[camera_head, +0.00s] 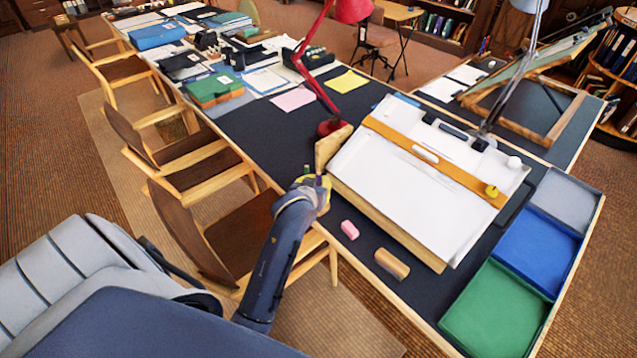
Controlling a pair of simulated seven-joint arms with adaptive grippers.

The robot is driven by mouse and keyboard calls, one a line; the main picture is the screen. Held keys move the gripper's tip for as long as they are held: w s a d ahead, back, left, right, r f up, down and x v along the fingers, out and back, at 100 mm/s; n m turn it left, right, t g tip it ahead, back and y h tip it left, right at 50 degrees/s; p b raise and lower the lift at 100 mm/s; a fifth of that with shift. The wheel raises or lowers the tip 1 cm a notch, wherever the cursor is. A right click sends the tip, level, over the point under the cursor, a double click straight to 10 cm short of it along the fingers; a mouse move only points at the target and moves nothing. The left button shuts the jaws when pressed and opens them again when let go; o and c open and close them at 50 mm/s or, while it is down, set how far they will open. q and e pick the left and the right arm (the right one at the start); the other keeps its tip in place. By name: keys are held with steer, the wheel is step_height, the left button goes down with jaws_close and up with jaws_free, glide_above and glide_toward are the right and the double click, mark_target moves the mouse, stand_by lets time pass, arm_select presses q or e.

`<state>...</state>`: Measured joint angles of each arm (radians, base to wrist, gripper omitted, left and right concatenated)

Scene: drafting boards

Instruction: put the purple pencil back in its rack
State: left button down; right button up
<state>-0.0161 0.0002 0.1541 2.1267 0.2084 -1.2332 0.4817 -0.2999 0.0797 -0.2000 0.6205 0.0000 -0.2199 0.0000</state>
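My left arm reaches up from the bottom to the near edge of the dark table. My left gripper (317,186) is at its end, beside the left corner of the white drafting board (400,165). Something yellow (325,197) is right there too. The arm hides much of this spot, so I cannot tell whether the fingers are open or shut on the pencil. I cannot make out the rack for certain. My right gripper is not in view.
A pink eraser (349,230) and a tan block (392,263) lie before the board. A red lamp (332,126) stands behind the gripper. Green (497,312), blue (537,250) and grey (566,199) trays line the right. Chairs stand left of the table.

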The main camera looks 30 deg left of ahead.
arm_select(q)
steer(key=shift+f, duration=0.45)
stand_by(0.7)
steer(key=c, duration=1.5)
jaws_free()
steer(key=shift+s, duration=0.1)
steer(key=s+d, duration=0.1)
steer(key=s, duration=0.4)
steer(key=s+d+r, duration=0.1)
steer(key=s+d, duration=0.1)
steer(key=s, duration=0.3)
steer(key=s+d+r, duration=0.1)
steer(key=s, duration=0.4)
steer(key=shift+s+d+r, duration=0.2)
steer(key=shift+s+d, duration=0.05)
steer(key=shift+d, duration=0.05)
